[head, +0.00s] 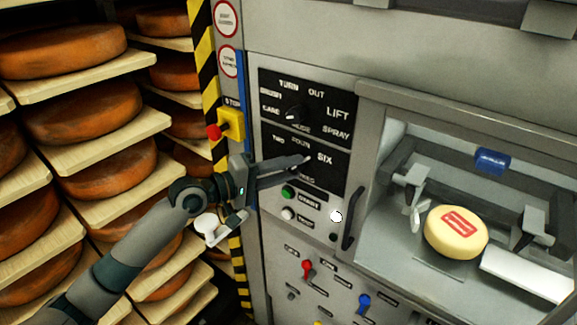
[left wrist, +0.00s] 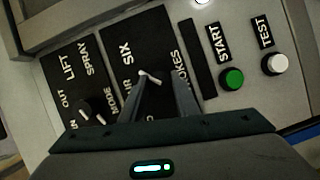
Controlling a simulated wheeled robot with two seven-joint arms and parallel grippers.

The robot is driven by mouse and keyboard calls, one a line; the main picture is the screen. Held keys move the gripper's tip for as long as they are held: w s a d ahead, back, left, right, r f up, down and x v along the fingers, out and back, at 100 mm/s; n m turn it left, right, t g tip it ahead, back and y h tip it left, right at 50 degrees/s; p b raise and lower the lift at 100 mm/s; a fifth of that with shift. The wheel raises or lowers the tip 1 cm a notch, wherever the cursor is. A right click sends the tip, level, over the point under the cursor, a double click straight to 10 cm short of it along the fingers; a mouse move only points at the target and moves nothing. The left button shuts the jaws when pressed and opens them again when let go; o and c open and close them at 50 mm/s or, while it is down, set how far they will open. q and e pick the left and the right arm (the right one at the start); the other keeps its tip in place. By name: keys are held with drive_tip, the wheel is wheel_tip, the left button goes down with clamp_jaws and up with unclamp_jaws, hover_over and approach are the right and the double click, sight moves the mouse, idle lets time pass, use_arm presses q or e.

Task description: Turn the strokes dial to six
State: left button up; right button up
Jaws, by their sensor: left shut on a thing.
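The strokes dial sits on the lower black panel (head: 275,155), among the words TWO, FOUR and SIX, with STROKES below. My left gripper (head: 306,162) reaches in from the left and is shut on the strokes dial, mostly hidden by the fingers. In the left wrist view, the dial's white pointer mark (left wrist: 150,76) shows between the two fingertips (left wrist: 163,82). One end of the mark lies near the word SIX (left wrist: 126,53); its exact setting is hard to tell. My right gripper is not in view.
Above is another dial (head: 293,113) on its own panel. Below are a green START button (head: 288,192), a white TEST button (head: 288,213) and small levers. A red-knobbed yellow stop box (head: 230,126) is left, a black handle (head: 352,218) and cheese chamber right. Cheese shelves stand left.

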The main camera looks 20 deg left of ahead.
use_arm(q)
drive_tip(key=shift+f, duration=0.1)
drive_tip(key=o, duration=1)
drive_tip(key=shift+s, duration=0.1)
drive_tip(key=shift+s+a+b, duration=0.4)
drive_tip(key=shift+a, duration=0.05)
drive_tip(key=shift+b+v, duration=3.7)
drive_tip(key=shift+v, duration=4.35)
